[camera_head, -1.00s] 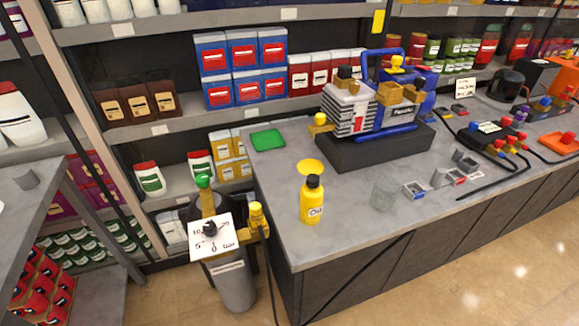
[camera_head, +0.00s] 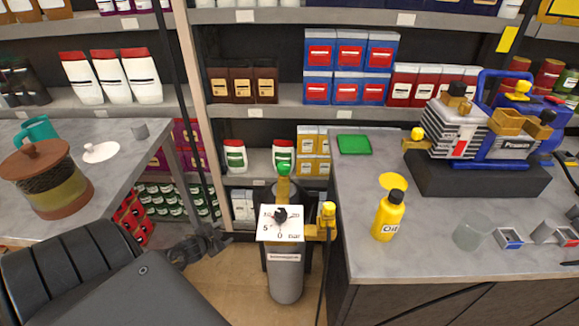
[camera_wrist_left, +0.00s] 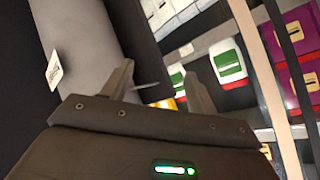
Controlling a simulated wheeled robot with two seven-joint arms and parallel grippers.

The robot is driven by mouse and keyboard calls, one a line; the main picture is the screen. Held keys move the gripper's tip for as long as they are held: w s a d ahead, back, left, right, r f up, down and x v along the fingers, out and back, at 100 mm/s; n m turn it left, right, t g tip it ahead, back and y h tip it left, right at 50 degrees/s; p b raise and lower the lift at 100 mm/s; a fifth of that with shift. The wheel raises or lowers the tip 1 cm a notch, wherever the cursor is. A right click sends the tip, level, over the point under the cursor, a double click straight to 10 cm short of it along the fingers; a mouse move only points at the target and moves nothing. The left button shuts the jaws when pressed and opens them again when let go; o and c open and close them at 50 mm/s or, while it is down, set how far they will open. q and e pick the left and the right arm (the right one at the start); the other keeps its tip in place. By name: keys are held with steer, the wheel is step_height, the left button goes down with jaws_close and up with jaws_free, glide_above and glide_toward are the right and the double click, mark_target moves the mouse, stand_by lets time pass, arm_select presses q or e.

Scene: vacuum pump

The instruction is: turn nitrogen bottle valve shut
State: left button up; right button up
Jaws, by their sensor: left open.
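The nitrogen bottle (camera_head: 286,285) is a grey cylinder standing on the floor between the two counters. A white pressure gauge (camera_head: 268,228) faces me near its top. A green knob (camera_head: 283,169) sits above the gauge, and a yellow knob (camera_head: 327,210) sits at its right side. My left gripper (camera_head: 214,238) is left of the bottle, about gauge height in the picture, apart from it. In the left wrist view my gripper (camera_wrist_left: 163,88) is open with nothing between its fingers. A grey cylinder (camera_wrist_left: 85,35) with a white label shows at upper left there; no knob is visible.
The left counter (camera_head: 115,175) holds a brown-lidded pot (camera_head: 45,180). Stocked shelves stand behind. A dark hose hangs right of the bottle.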

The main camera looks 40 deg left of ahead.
arm_select(q)
steer(key=w+d+r+t+h, duration=0.25)
steer(key=w+r, duration=0.35)
steer(key=r, duration=0.4)
steer(key=n+t+h, duration=0.2)
steer(key=t+h, duration=0.2)
steer(key=h, duration=0.1)
glide_toward(289, 164)
steer(key=shift+a+f+p+x, duration=0.1)
steer(key=shift+x, duration=1.65)
steer(key=shift+a+f+p+x, duration=0.1)
steer(key=shift+a+p+x, duration=0.05)
steer(key=shift+x, duration=1.6)
steer(key=shift+a+f+p+x, duration=0.1)
steer(key=shift+x, duration=1.6)
steer(key=shift+w, duration=0.1)
steer(key=c, duration=1)
